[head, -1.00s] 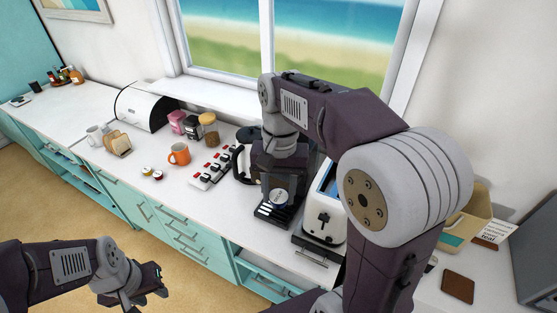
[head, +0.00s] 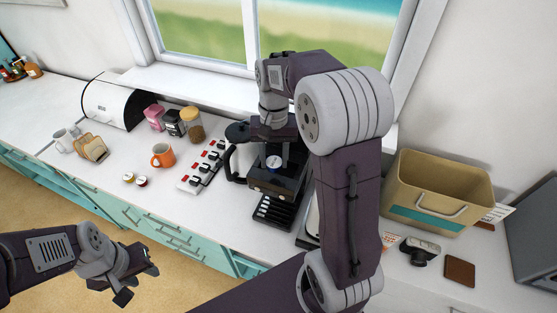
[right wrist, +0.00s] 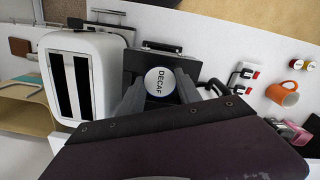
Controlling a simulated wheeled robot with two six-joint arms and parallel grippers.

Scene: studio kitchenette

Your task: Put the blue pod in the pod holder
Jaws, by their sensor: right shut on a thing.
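A pod (right wrist: 160,82) with a white lid marked DECAF and a blue rim sits between the fingers of my right gripper (right wrist: 161,92), which is shut on it. In the head view the pod (head: 273,163) shows small below the right gripper, over the black coffee machine (head: 272,186). The machine (right wrist: 142,55) lies behind the pod in the right wrist view. I cannot tell whether the pod touches it, and I cannot make out the pod holder. My left gripper (head: 138,283) is open and empty, out in front of the counter.
A toaster (right wrist: 85,75) stands beside the machine, mostly hidden by my arm in the head view. A tan bin (head: 440,190) stands right.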

